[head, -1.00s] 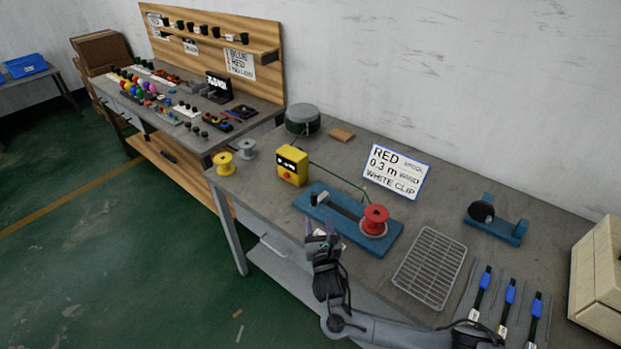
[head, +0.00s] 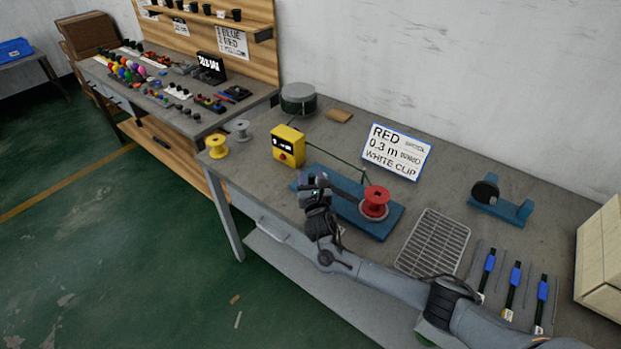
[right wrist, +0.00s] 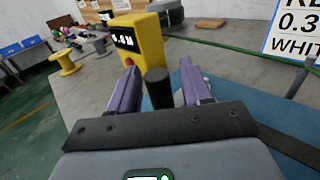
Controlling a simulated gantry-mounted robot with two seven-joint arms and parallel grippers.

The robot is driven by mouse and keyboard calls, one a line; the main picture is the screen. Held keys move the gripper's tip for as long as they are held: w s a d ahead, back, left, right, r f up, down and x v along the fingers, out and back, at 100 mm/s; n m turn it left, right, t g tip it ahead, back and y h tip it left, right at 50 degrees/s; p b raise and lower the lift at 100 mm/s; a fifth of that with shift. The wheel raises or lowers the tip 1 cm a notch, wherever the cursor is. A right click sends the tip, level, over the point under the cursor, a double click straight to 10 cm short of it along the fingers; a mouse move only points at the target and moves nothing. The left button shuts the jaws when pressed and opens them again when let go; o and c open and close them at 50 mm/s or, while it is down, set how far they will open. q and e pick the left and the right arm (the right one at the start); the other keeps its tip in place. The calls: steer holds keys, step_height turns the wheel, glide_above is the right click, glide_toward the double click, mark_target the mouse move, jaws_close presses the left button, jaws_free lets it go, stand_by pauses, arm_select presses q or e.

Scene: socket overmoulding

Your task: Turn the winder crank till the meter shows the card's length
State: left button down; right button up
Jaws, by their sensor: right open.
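The yellow meter (head: 287,147) stands behind the winder, its small display too blurred to read surely. The winder has a blue base (head: 387,222), a red spool (head: 376,202) at its right end, and a black upright crank knob (right wrist: 157,88) at its left. The card (head: 397,152) reads RED, 0.3 m, WHITE CLIP. My right gripper (head: 316,184) is open over the winder's left end. In the right wrist view its two fingers stand on either side of the knob; contact is not clear. In the head view the gripper hides the knob. My left gripper is out of view.
A green line (head: 338,157) runs from the meter to the red spool. A blue stand (head: 500,207) is at the back right. Yellow (head: 216,147) and grey (head: 239,130) spools stand at the left edge.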

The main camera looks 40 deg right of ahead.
steer(key=shift+w+d, duration=0.15)
steer(key=shift+w, duration=0.1)
steer(key=shift+c, duration=0.5)
jaws_close()
steer(key=shift+d, duration=0.1)
